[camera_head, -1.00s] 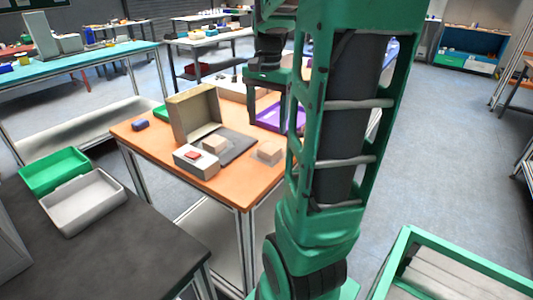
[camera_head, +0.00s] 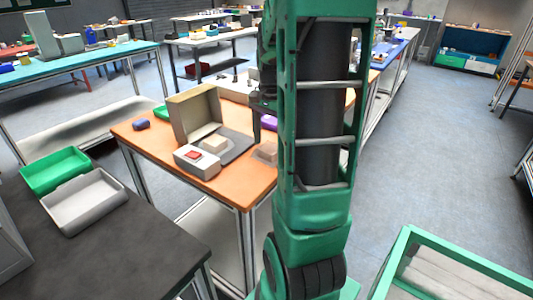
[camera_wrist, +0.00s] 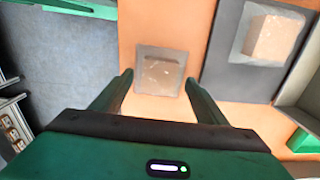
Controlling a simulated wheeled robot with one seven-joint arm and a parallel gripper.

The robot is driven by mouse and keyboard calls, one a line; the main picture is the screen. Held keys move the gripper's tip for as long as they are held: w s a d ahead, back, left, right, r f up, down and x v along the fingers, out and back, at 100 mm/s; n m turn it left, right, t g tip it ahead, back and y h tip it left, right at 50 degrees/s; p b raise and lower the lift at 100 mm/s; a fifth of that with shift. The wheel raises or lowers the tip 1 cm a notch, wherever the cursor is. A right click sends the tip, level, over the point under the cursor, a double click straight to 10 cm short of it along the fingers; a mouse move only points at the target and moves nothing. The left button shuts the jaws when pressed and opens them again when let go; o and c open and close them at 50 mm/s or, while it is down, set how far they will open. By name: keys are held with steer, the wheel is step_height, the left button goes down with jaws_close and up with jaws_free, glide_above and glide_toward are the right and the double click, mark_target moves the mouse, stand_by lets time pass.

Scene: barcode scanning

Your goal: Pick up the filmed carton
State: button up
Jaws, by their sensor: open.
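A small tan carton (camera_wrist: 160,74) with a translucent grey film square around it lies on the orange table (camera_wrist: 145,22), between my fingertips in the wrist picture. In the head view this carton (camera_head: 266,151) is partly hidden by my arm. A second tan carton (camera_wrist: 272,38), also on a pale film square, lies on the dark mat (camera_wrist: 222,55); it also shows in the head view (camera_head: 214,144). My gripper (camera_wrist: 158,82) is open and empty, its fingers pointing toward the first carton. I cannot tell its height above it. In the head view my arm mostly hides the gripper.
A tall tan open box (camera_head: 194,115) stands behind the mat. A white box with a red top patch (camera_head: 196,161) sits at the table's front. A blue item (camera_head: 141,124) lies at the left.

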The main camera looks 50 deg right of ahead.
steer(key=shift+f, duration=0.75)
steer(key=shift+c, duration=0.7)
steer(key=c, duration=1.1)
steer(key=shift+o, duration=0.2)
steer(key=shift+r, duration=0.1)
